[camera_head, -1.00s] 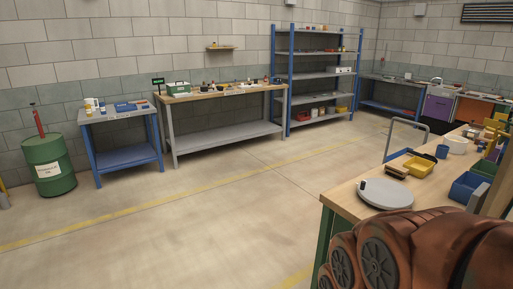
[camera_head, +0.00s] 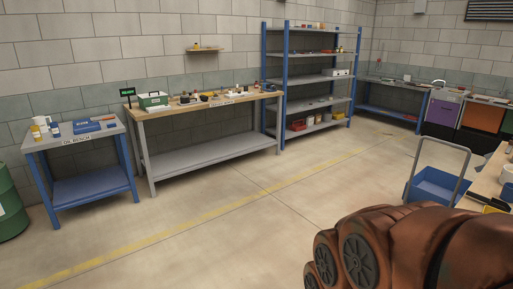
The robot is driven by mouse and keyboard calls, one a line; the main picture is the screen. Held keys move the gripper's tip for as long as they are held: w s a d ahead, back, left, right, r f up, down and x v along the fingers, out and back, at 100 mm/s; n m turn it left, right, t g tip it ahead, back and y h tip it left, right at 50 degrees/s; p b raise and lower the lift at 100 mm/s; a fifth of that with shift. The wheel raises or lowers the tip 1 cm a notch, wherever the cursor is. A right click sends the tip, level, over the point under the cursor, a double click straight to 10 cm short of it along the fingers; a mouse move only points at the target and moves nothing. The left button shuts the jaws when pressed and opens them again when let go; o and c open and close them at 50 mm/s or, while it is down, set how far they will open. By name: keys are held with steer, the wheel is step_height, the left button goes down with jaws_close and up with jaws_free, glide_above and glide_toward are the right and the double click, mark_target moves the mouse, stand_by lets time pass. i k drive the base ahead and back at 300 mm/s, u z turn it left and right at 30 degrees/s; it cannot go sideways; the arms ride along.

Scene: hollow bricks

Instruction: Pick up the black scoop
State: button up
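I cannot make out a black scoop for certain. Small dark items (camera_head: 203,97) lie among other things on the wooden-topped bench (camera_head: 210,149) at the back wall, too small to name. My arm's copper-brown links fill the lower right of the head view. My gripper is not in view.
A grey-topped bench (camera_head: 72,143) with bottles and a blue box stands at left, beside a green drum (camera_head: 8,205). Blue-framed shelves (camera_head: 318,76) stand at the back. A blue cart (camera_head: 437,184) and a wooden table (camera_head: 490,185) are at right. The middle floor is clear.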

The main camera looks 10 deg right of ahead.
mark_target(487, 201)
steer(key=i, duration=2.1)
steer(key=z, duration=2.5)
steer(key=i, duration=1.65)
